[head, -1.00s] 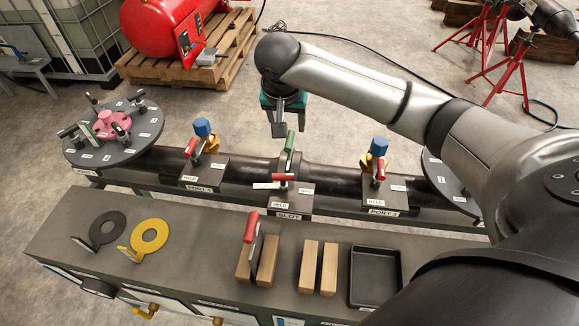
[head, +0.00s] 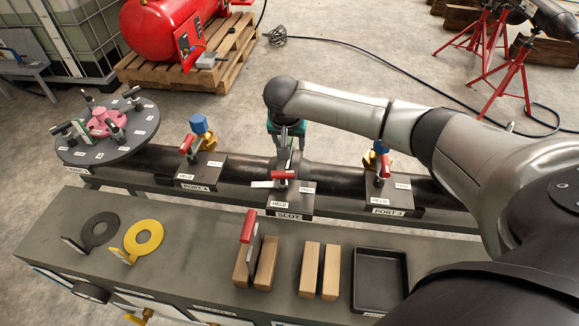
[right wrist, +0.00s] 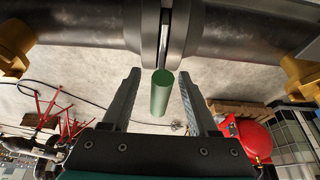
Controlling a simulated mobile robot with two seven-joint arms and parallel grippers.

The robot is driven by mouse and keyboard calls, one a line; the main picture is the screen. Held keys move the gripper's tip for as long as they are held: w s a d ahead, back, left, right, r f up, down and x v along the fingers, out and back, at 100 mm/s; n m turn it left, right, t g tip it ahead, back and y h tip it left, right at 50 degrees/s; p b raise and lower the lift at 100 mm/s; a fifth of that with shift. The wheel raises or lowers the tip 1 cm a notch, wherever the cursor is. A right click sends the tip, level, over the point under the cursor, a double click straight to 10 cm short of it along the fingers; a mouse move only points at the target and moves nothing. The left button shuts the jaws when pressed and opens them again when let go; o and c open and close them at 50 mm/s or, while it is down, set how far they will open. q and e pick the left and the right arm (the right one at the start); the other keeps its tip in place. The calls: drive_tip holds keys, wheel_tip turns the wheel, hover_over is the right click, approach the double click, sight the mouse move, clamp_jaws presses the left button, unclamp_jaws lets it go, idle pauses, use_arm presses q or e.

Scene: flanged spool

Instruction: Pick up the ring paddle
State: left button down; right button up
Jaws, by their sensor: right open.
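My right gripper (head: 284,160) is open over the flange gap at the slot in the head view. In the right wrist view its two fingers (right wrist: 159,74) stand on either side of a green cylindrical handle (right wrist: 160,96), with visible space on both sides. The handle is in front of a narrow gap between two pipe flanges (right wrist: 148,30); what it joins to is not clear. Which piece is the ring paddle is not marked. My left gripper is not in view.
A red-handled clamp (head: 283,175) sits at the slot block. Blue-capped valves (head: 199,125) stand along the pipe. The bench (head: 190,215) holds wooden blocks (head: 309,270), a red-handled piece (head: 248,227) and an empty black tray (head: 380,305). A round plate (head: 80,157) stands at left.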

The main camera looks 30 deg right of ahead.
clamp_jaws()
idle(0.4)
drive_tip(key=shift+r, duration=0.1)
idle(0.9)
